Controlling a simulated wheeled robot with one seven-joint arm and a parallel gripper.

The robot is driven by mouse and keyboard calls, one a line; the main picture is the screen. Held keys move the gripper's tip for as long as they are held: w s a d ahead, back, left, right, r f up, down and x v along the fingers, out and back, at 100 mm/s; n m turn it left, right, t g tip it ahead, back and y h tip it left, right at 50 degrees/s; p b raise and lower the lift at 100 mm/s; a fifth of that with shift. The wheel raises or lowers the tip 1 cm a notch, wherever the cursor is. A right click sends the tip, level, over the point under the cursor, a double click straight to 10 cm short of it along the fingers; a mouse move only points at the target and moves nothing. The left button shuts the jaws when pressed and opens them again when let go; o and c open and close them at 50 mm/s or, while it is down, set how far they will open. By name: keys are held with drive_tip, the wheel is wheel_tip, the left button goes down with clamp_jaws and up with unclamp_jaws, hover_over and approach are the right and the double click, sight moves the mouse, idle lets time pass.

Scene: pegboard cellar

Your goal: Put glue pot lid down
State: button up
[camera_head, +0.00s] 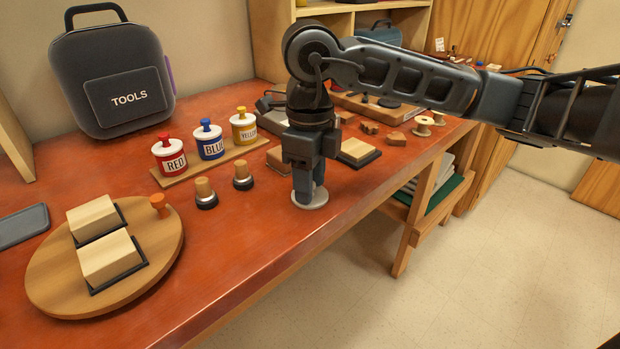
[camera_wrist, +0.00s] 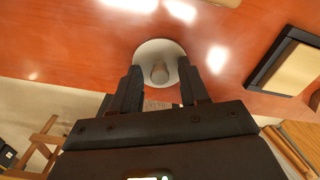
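The glue pot lid, a pale round disc (camera_head: 311,201), lies flat on the red-brown workbench near its front edge. In the wrist view the lid (camera_wrist: 158,51) shows a small greyish knob in its middle. My gripper (camera_head: 306,192) points straight down over the lid, its fingertips low by the disc. In the wrist view my gripper (camera_wrist: 160,90) has its fingers apart, one on each side of the knob, with a gap visible on both sides. The knob is hidden by the fingers in the head view.
Red (camera_head: 170,157), blue (camera_head: 209,142) and yellow (camera_head: 244,128) lidded pots stand on a wooden strip behind. Two wooden-topped stoppers (camera_head: 205,195) stand left of my gripper. A round board (camera_head: 50,278) with two blocks is at left. A sanding block (camera_head: 357,151) lies to the right.

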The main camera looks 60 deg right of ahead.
wheel_tip(320, 180, up, 12)
drive_tip(key=shift+r, duration=0.15)
idle(0.6)
